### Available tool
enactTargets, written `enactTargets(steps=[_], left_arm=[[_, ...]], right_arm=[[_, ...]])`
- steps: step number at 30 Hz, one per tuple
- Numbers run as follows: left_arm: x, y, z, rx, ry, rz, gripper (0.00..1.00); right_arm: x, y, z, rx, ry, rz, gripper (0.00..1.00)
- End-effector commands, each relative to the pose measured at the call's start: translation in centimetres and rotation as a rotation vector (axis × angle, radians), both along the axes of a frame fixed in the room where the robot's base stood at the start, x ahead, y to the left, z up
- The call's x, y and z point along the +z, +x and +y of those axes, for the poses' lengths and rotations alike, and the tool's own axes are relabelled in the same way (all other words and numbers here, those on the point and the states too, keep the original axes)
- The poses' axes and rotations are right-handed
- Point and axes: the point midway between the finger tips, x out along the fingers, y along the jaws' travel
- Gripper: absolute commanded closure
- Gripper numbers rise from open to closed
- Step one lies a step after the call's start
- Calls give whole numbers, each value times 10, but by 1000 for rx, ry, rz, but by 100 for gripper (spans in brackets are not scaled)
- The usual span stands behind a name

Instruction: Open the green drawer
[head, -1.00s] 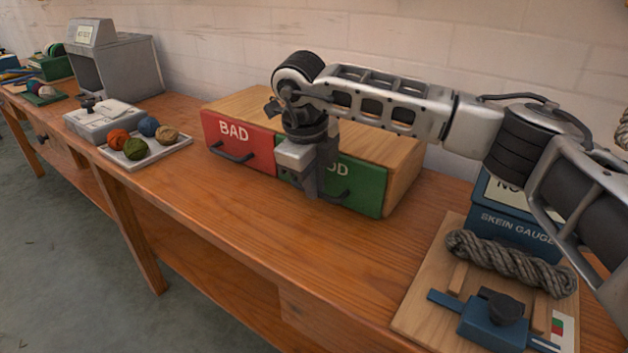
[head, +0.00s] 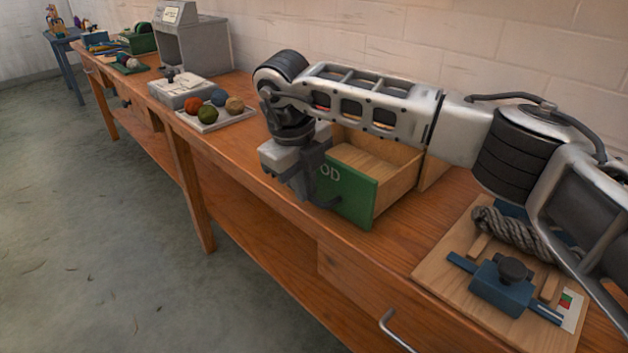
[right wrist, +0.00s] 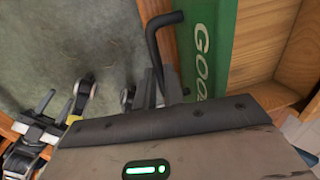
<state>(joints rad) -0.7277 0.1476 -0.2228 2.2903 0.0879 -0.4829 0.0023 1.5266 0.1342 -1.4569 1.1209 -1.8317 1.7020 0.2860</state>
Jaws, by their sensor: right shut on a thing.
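The green drawer (head: 352,197) is pulled well out of its wooden cabinet (head: 433,172), and its empty-looking wooden inside shows from above. Only the letters "OD" show in the head view; my arm covers the rest. In the right wrist view the green front (right wrist: 207,45) reads "GOO" and its dark bar handle (right wrist: 153,45) sticks out. My right gripper (head: 322,198) is at the drawer front, shut on the handle (head: 330,204); the fingertips are partly hidden.
A tray (head: 238,118) with several wool balls lies left of my right arm. A wooden board (head: 440,270) with a grey skein (head: 508,228) and a blue clamp (head: 500,285) lies at right. The bench's front edge is below the drawer, with open floor beyond.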

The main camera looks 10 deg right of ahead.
Motion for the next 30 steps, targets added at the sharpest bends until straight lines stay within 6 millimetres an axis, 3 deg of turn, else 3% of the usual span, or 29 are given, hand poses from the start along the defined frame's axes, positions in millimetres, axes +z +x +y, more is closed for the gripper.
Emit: enactTargets(steps=[4,5,6,7,15,19,23,30], left_arm=[[2,3,0,1,0,-7,64],[2,3,0,1,0,-7,64],[2,3,0,0,1,-9,64],[2,3,0,1,1,-9,64],[2,3,1,1,1,-10,64],[3,3,1,1,1,-9,64],[4,3,1,2,1,-8,64],[5,2,1,1,0,-1,64]], right_arm=[[2,1,-1,-1,-1,-1,100],[2,1,-1,-1,-1,-1,81],[2,1,-1,-1,-1,-1,70],[2,1,-1,-1,-1,-1,67],[2,1,-1,-1,-1,-2,67],[11,0,1,0,0,-4,67],[34,-2,4,0,-1,-6,67],[92,-9,12,0,0,-6,67]])
